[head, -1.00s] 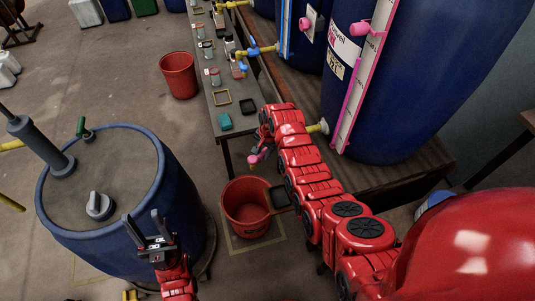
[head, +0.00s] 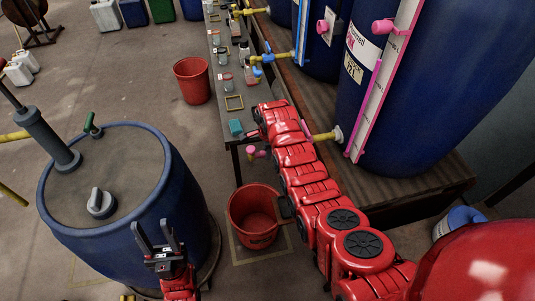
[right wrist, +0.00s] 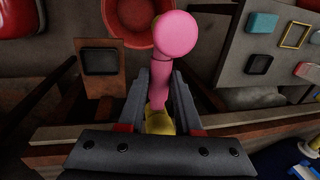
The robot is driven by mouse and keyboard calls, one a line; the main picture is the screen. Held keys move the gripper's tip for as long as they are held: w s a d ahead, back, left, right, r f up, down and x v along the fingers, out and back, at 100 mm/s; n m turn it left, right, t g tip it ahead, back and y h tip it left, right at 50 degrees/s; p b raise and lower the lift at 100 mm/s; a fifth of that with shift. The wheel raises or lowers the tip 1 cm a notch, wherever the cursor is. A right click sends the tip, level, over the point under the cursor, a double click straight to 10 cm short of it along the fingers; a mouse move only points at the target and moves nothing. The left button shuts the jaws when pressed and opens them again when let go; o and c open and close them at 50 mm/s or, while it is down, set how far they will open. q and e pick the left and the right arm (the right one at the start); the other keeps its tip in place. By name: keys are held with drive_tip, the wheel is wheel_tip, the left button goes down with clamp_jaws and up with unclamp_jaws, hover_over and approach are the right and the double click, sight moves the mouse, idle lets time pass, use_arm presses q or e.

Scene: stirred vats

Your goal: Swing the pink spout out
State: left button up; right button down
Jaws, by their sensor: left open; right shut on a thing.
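The pink spout (head: 258,153) hangs off the front edge of the bench, at the yellow pipe (head: 326,136) from the near blue vat (head: 415,110). In the right wrist view the pink spout (right wrist: 174,45) ends in a round knob over a red bucket, with yellow below it. My right gripper (right wrist: 159,85) has its fingers on both sides of the spout and is shut on it. In the head view the arm hides most of that grip. My left gripper (head: 157,232) is open and empty in front of the blue drum at the left.
A red bucket (head: 255,216) stands on the floor below the spout. A blue drum (head: 130,225) is at the left. The narrow table (head: 222,85) holds small items, with another red bucket (head: 191,80) beside it. Floor between drum and table is open.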

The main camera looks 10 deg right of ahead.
idle(0.4)
drive_tip(key=c, duration=0.6)
unclamp_jaws()
drive_tip(key=shift+w, duration=0.1)
drive_tip(key=shift+r, duration=0.6)
drive_tip(key=s+r+p, duration=0.1)
drive_tip(key=r+p, duration=0.2)
drive_tip(key=r, duration=0.5)
drive_tip(key=s+r+p, duration=0.2)
drive_tip(key=r+p, duration=0.2)
drive_tip(key=r, duration=0.4)
drive_tip(key=shift+s, duration=0.25)
drive_tip(key=shift+f, duration=0.1)
